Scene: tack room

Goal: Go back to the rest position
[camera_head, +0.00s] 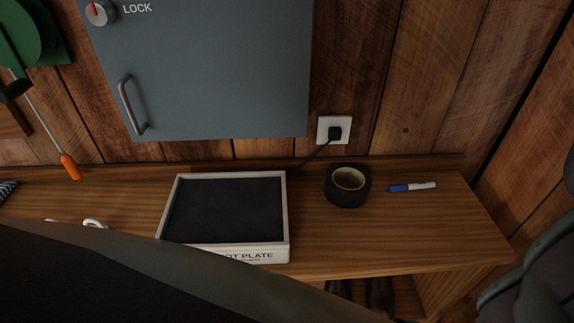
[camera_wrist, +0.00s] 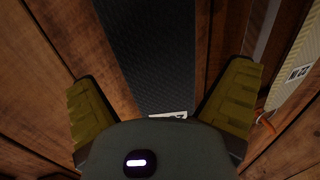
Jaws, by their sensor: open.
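My gripper (camera_wrist: 161,76) shows in the wrist view with its two olive-yellow fingers spread wide apart. It is open and nothing is between the fingers. Beyond them is a dark textured panel (camera_wrist: 152,45) with wood on both sides; a small white label sits at its lower edge, partly hidden by my gripper's body. I cannot tell how far away that panel is. My gripper does not show in the head view, where a dark, blurred part of my arm covers the lower left.
In the head view, a wooden bench (camera_head: 400,235) holds a hot plate (camera_head: 289,220), a black tape roll (camera_head: 347,198) and a blue-white marker (camera_head: 413,187). A grey locker (camera_head: 215,70), a socket (camera_head: 325,122) with a plugged-in cord and an orange-handled tool (camera_head: 70,166) are behind.

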